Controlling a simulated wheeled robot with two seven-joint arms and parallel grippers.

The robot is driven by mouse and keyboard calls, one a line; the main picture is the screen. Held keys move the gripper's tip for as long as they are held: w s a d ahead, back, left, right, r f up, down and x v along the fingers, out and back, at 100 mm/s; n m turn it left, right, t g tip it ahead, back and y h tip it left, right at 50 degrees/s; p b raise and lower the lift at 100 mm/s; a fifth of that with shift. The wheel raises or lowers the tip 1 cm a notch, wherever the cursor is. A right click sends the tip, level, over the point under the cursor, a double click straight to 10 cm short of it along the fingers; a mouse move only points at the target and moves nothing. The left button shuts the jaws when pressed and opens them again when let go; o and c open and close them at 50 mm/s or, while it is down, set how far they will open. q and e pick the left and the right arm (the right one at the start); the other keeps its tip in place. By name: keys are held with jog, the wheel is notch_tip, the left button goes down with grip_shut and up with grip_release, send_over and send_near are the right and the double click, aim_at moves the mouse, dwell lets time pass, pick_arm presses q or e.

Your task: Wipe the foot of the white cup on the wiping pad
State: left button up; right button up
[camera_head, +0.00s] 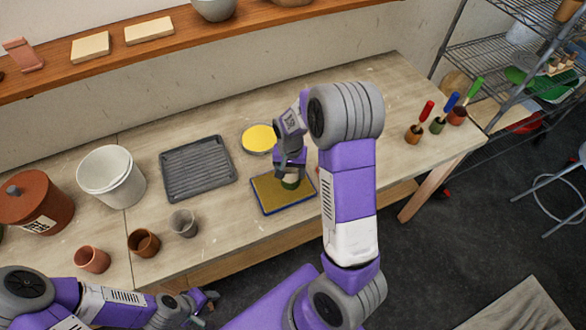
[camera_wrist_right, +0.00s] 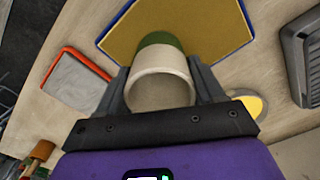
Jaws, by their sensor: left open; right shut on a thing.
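The white cup (camera_wrist_right: 160,85) is cream-white with a green foot end. My right gripper (camera_wrist_right: 162,92) is shut on it, a finger on each side, its open mouth toward the wrist camera. In the head view the cup (camera_head: 291,178) is mostly hidden by my right gripper (camera_head: 290,170). The wiping pad (camera_head: 272,200), brownish yellow with a blue edge, lies on the table under the cup, and it also shows in the right wrist view (camera_wrist_right: 190,30). The foot is at the pad; I cannot tell whether they touch. My left gripper (camera_head: 207,297) is open and empty at the table's front.
A yellow-filled round dish (camera_head: 258,138) and a grey ribbed tray (camera_head: 198,168) lie behind and left of the pad. A grey cup (camera_head: 183,223), brown cups (camera_head: 144,242) and a white bucket (camera_head: 112,178) stand left. A red-rimmed grey tray (camera_wrist_right: 75,82) lies beside the pad.

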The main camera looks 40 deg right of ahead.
jog(key=shift+w+a+p, duration=0.1)
jog(key=shift+w+a, duration=0.15)
jog(key=shift+a, duration=0.85)
jog(key=shift+w+a+p, duration=0.1)
jog(key=shift+w+a, duration=0.2)
jog(key=shift+a, duration=0.8)
jog(key=shift+w+a+p, duration=0.1)
jog(key=shift+w+a, duration=0.15)
jog(key=shift+a, duration=0.85)
notch_tip(320, 180, up, 6)
jog(key=p, duration=0.4)
jog(key=shift+p, duration=0.4)
